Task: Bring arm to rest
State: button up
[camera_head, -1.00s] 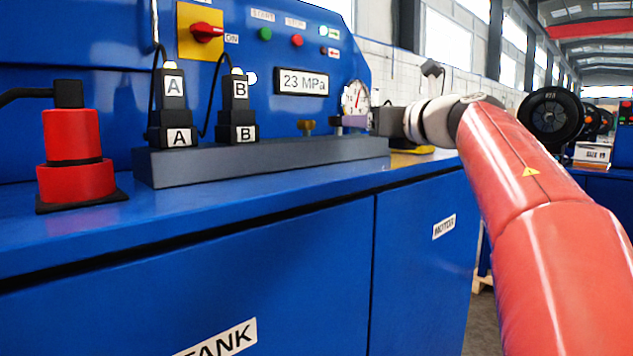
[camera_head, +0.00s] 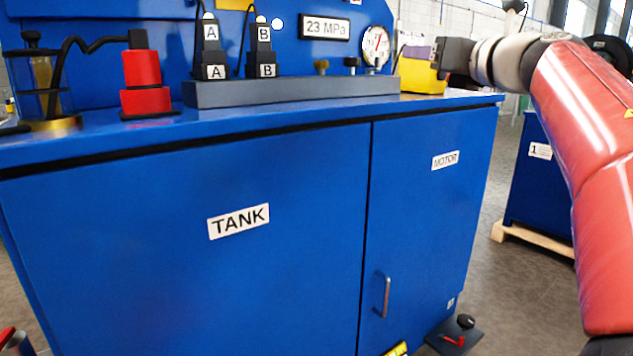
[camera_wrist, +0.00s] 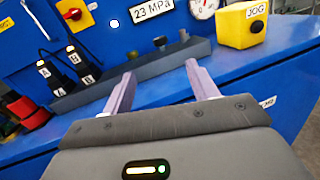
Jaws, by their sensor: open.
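My red arm enters from the right in the head view. My gripper (camera_head: 441,62) is at its end, in front of the yellow box (camera_head: 420,78) at the right end of the bench top. In the wrist view, my gripper (camera_wrist: 160,80) shows two pale purple fingers spread apart with nothing between them. The fingers point toward the bench top and the grey block (camera_wrist: 130,72). The yellow box marked JOG (camera_wrist: 240,28) stands beyond the right finger. In the head view, the fingertips are hard to make out.
A blue bench (camera_head: 290,240) with TANK and MOTOR doors fills the middle. On it stand a grey block (camera_head: 300,92) with connectors A and B, a red cylinder (camera_head: 143,85) and a glass reservoir (camera_head: 40,85). A pedal (camera_head: 455,335) lies on the floor.

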jog(key=s+d+m+t+h, duration=0.4)
jog(key=d+m+h, duration=0.1)
jog(key=m, duration=0.9)
jog(key=s+d+f+m+g+h, duration=0.1)
jog(key=s+f+m+g+h, duration=0.15)
jog(key=f+m, duration=0.4)
jog(key=s+d+f+m+g+h, duration=0.1)
jog(key=s+d+f+m+h, duration=0.1)
jog(key=f+m+h, duration=0.35)
jog(key=s+a+f+m+g+y, duration=0.1)
jog(key=s+a+f+m+g, duration=0.3)
jog(key=s+f, duration=0.3)
jog(key=s+a+f+m+g+y, duration=0.2)
jog(key=s+a+f+m+g, duration=0.2)
jog(key=f, duration=1)
jog(key=s+a+f+m+g+y, duration=0.2)
jog(key=s+a+f+m+g, duration=0.2)
jog(key=s+f, duration=0.6)
jog(key=shift+s+a+f+m, duration=0.15)
jog(key=shift+s+f+m, duration=0.1)
jog(key=shift+f+m, duration=0.4)
jog(key=shift+r, duration=0.15)
jog(key=shift+c, duration=0.3)
